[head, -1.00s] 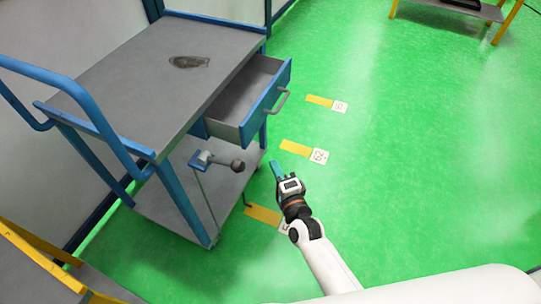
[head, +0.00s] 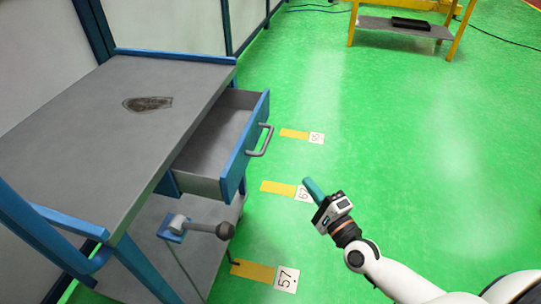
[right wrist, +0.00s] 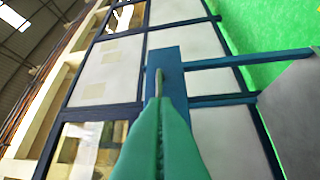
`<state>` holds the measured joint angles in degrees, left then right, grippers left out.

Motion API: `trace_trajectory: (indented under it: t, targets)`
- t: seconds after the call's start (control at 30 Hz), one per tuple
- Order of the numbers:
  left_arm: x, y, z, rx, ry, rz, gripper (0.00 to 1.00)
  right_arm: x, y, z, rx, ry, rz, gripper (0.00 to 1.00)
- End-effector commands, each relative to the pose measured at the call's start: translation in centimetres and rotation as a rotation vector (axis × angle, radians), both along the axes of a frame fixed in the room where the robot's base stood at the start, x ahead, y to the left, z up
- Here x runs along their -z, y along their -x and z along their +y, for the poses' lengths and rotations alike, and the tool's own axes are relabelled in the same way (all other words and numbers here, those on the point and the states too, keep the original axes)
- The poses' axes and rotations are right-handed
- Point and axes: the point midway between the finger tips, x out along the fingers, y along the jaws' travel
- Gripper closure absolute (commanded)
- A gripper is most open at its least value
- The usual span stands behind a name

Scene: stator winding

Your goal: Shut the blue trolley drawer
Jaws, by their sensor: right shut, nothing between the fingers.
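The blue trolley (head: 75,125) stands at the left in the head view, with a grey top. Its drawer is pulled out to the right; the blue drawer front (head: 238,158) has a grey bar handle (head: 262,140), and the grey inside looks empty. My right gripper (head: 312,186), with green fingers, is shut and empty. It is right of the drawer front in the picture, apart from it. In the right wrist view the shut fingers (right wrist: 160,105) point toward a blue panel (right wrist: 172,60) that appears to be the drawer front. My left gripper is not in view.
A vise-like tool (head: 195,229) with a round knob is on the trolley's lower part. Yellow floor markers (head: 278,187) with number cards lie on the green floor. A yellow-legged table (head: 385,27) stands at the back.

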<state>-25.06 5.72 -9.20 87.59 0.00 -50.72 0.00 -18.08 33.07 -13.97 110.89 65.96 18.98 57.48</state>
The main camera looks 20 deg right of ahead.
Motion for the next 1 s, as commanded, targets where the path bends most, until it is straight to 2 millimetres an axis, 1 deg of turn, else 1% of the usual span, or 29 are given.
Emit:
trace_trajectory:
  t: [0.17, 0.5, 0.53, 0.6, 0.73, 0.83, 1.0]
  targets:
    - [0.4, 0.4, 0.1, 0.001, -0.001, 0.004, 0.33, -0.7, -2.8, 0.5, 0.003, -0.002, -0.005, 1.00]
    - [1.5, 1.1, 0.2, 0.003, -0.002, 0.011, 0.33, -1.6, -9.8, 1.8, 0.001, -0.003, -0.003, 1.00]
    - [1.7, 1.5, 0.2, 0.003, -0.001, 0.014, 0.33, -1.8, -9.9, 2.4, 0.000, -0.004, -0.001, 1.00]
    - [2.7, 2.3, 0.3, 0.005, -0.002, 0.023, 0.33, -2.0, -10.4, 3.3, 0.001, -0.004, 0.000, 1.00]
    - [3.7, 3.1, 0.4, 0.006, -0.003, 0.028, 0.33, -2.2, -11.1, 4.4, 0.001, -0.002, 0.000, 1.00]
    - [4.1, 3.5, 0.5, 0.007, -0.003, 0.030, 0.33, -2.2, -11.4, 4.8, 0.000, 0.000, 0.000, 1.00]
    - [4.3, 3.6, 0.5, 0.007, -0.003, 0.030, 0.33, -2.1, -11.5, 5.0, 0.000, 0.000, 0.000, 1.00]
